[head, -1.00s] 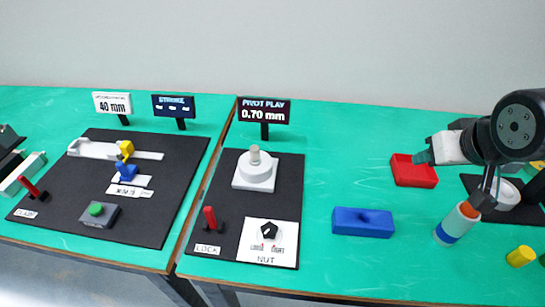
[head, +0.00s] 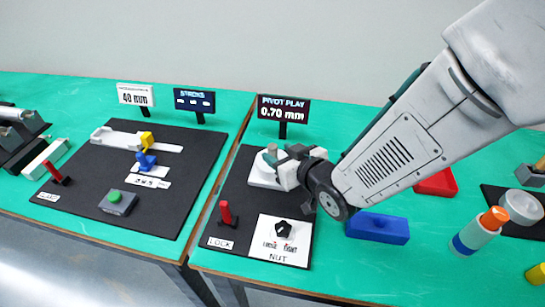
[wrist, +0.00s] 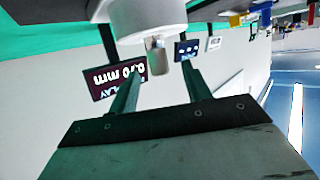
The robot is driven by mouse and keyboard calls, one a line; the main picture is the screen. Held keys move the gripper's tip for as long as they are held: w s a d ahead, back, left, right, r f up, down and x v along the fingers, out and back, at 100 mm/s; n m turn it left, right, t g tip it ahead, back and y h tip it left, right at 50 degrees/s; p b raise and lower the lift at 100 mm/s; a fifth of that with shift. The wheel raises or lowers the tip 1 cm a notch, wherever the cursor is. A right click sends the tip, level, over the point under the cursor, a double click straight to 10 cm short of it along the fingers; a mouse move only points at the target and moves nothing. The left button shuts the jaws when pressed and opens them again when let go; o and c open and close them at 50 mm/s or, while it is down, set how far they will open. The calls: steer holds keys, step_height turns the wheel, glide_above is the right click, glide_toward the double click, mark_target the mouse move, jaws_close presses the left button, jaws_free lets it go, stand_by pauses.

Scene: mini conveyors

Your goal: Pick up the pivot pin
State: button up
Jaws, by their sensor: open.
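The pivot pin (head: 271,149) is a short light grey cylinder standing upright out of the white round-topped housing (head: 258,176) on the black mat. The wrist view shows the pin (wrist: 157,57) poking out of the round white housing (wrist: 147,16). My gripper (head: 286,164) is at the right side of the housing in the head view and hides part of it. In the wrist view my gripper (wrist: 161,70) is open and empty, with the pin ahead between the lines of its two fingers. I cannot tell whether they touch the pin.
The PIVOT PLAY sign (head: 283,109), reading 0.70 mm, stands behind the housing. The red LOCK lever (head: 226,213) and the NUT knob (head: 283,229) are in front. A blue block (head: 378,227) and a red tray (head: 437,184) lie right, partly behind my arm.

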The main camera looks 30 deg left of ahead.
mark_target(275, 150)
steer(key=x, duration=0.4)
steer(key=shift+w+a, duration=0.1)
jaws_close()
steer(key=shift+r, duration=0.1)
